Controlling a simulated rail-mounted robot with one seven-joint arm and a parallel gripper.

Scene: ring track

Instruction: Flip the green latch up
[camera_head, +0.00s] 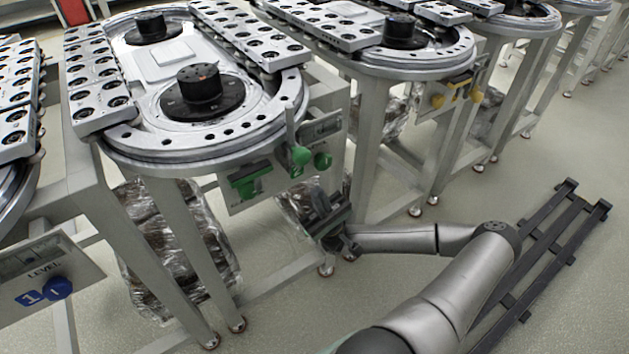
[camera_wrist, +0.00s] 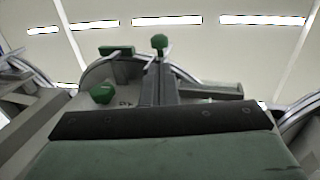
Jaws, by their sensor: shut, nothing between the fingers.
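A grey panel (camera_head: 285,187) on the front of the ring track carries several green parts. One is a green piece (camera_head: 300,156) near its middle, beside a thin upright metal strip. A round green knob (camera_head: 322,160) is to its right, and a green block (camera_head: 248,182) to its left. I cannot tell for certain which is the latch. My gripper (camera_head: 318,197) is just below the panel's right part, pointing up. In the wrist view the shut, empty fingers (camera_wrist: 159,85) point toward a green-tipped part (camera_wrist: 159,42). Contact cannot be told.
The ring track (camera_head: 200,140) with black hubs stands on grey legs. A similar track with yellow knobs (camera_head: 457,93) is to the right, and a panel with a blue knob (camera_head: 58,288) is at lower left. Wrapped bundles (camera_head: 172,245) lie under the tables.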

